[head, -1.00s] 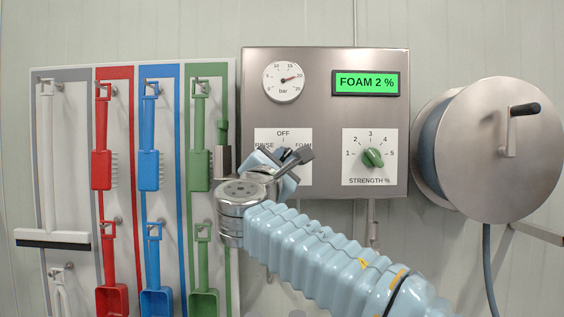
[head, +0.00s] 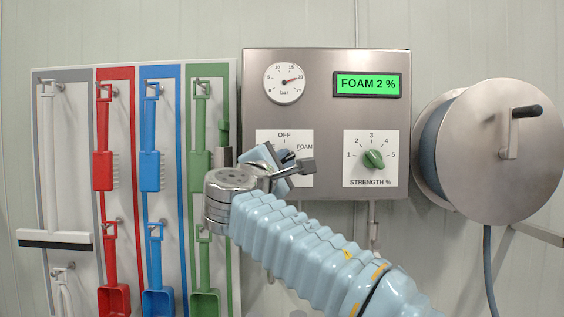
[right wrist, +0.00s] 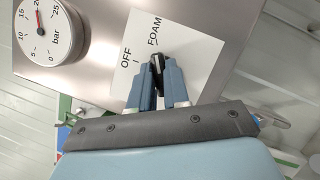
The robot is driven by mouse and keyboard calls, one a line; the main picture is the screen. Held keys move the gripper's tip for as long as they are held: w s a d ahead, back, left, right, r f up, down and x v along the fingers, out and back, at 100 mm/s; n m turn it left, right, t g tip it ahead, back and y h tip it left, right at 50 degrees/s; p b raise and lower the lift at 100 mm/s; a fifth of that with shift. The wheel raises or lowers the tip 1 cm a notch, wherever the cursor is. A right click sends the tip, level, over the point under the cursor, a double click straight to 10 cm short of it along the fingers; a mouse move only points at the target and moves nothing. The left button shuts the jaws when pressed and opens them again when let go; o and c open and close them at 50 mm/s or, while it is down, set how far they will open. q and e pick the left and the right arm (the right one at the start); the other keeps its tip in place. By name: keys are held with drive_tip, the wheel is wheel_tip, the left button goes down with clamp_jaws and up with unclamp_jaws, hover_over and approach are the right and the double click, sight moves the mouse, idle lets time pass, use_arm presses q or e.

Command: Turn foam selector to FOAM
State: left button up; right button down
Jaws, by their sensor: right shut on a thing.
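The foam selector is a black knob (right wrist: 158,66) on a white plate (right wrist: 190,55) marked OFF and FOAM. In the right wrist view its black end points up toward the FOAM word. My right gripper (right wrist: 159,82) is shut on the knob, one blue-grey finger on each side. In the head view the right gripper (head: 281,158) and wrist cover the plate's left part, and only a little of the dark knob shows. The green display (head: 367,84) reads FOAM 2 %. My left gripper is not in view.
The steel panel (head: 330,120) also carries a pressure gauge (head: 284,83) and a green strength knob (head: 374,159) pointing near 2–3. A hose reel (head: 500,150) stands at right. A board with red, blue and green cleaning tools (head: 150,170) hangs close on the left.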

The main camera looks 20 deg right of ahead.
drive_tip(key=c, duration=1.1)
unclamp_jaws()
drive_tip(key=shift+s+a+f, duration=0.15)
drive_tip(key=shift+s+a, duration=0.05)
drive_tip(key=shift+s, duration=0.05)
drive_tip(key=b+v, duration=0.2)
drive_tip(key=v, duration=1.1)
drive_tip(key=shift+b, duration=0.4)
